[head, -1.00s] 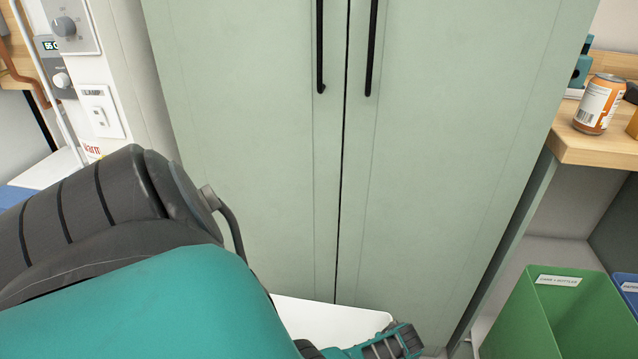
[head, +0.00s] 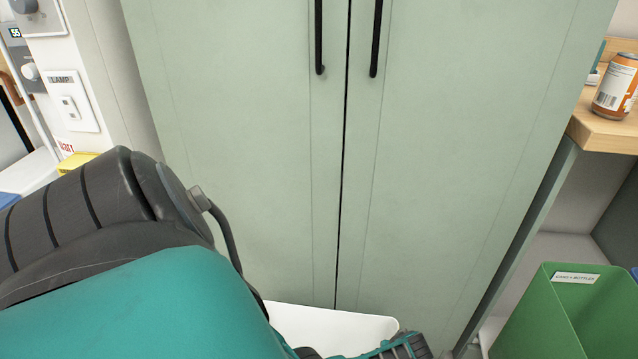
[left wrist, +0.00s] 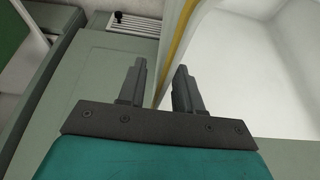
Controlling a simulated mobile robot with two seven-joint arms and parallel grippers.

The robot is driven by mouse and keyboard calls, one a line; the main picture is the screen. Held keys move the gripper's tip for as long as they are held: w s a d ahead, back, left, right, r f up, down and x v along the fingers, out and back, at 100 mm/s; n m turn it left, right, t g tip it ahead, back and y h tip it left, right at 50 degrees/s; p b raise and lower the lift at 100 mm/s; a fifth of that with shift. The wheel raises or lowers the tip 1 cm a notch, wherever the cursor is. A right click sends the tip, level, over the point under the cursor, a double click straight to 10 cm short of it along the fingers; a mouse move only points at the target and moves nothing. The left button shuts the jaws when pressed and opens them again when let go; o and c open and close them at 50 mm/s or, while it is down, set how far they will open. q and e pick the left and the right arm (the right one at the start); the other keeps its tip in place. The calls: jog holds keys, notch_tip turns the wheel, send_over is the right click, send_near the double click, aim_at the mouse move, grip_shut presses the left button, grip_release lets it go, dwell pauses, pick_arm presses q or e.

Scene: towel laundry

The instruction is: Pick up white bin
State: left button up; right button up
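The white bin (head: 330,325) stands in front of the green cabinet doors at the bottom of the head view, mostly hidden by my left arm. In the left wrist view the white bin (left wrist: 275,70) fills the right side, and I see into its pale interior. My left gripper (left wrist: 160,75) is open, with its two fingers apart. The near side of the bin, with a yellow strip along it, appears between the fingers; I cannot tell if they touch it. My left fingertips are out of the head view. My right gripper is in neither view.
A tall green cabinet (head: 230,130) with black handles stands straight ahead. A green bin (head: 555,320) stands at the lower right, below a wooden counter (head: 605,132) with an orange can (head: 615,88). A wall panel with a switch (head: 72,105) is at the left.

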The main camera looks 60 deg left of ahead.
pick_arm(q)
grip_shut()
dwell(0.3)
dwell(1.2)
